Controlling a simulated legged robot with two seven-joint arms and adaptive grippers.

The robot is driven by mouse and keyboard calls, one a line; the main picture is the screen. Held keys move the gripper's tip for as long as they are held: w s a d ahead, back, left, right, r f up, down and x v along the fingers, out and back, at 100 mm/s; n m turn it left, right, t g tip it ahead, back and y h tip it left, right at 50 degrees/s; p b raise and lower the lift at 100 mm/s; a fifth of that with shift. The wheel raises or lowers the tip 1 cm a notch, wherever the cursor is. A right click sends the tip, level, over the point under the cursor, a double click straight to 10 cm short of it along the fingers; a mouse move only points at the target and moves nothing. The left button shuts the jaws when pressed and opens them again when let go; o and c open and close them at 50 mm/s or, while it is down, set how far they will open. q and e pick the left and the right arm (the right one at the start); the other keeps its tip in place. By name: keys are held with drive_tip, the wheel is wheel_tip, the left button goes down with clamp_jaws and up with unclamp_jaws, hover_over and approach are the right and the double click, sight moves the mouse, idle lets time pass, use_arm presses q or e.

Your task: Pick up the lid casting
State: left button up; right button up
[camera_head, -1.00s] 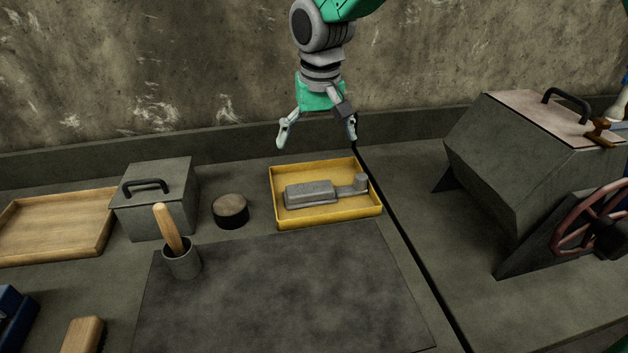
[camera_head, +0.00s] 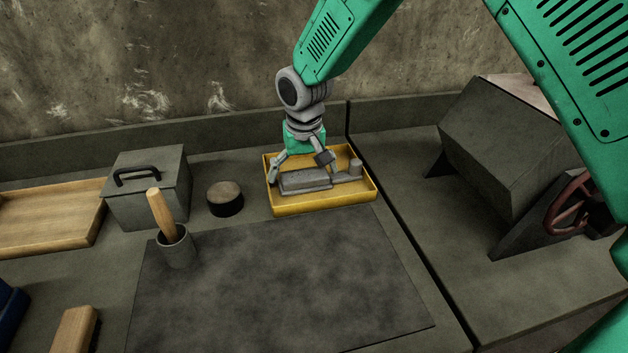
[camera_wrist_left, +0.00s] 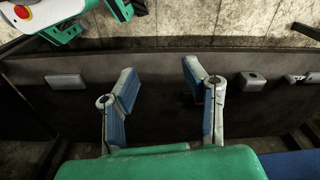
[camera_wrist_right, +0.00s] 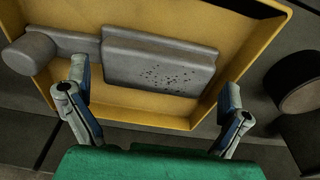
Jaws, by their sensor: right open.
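The lid casting (camera_head: 305,182) is a grey rounded block with a narrow neck ending in a round stub. It lies in the yellow tray (camera_head: 325,206) at the back of the bench. My right gripper (camera_head: 303,178) is open and low over the tray, with its fingers spread about the casting. In the right wrist view the casting (camera_wrist_right: 160,66) lies just beyond the open fingertips (camera_wrist_right: 155,92), and nothing is between the pads. I cannot tell whether the fingers touch it. My left gripper (camera_wrist_left: 158,84) is open and empty in the left wrist view, and is outside the head view.
A dark round puck (camera_head: 225,198), a lidded grey box (camera_head: 150,190) and a cup (camera_head: 175,247) with a wooden-handled tool stand left of the tray. A tilted grey machine (camera_head: 515,150) stands at right.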

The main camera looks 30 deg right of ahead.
drive_tip(key=shift+w+a+f, duration=0.1)
drive_tip(key=shift+a+f, duration=0.05)
drive_tip(key=shift+f, duration=0.25)
drive_tip(key=shift+d, duration=0.45)
drive_tip(key=c, duration=1.4)
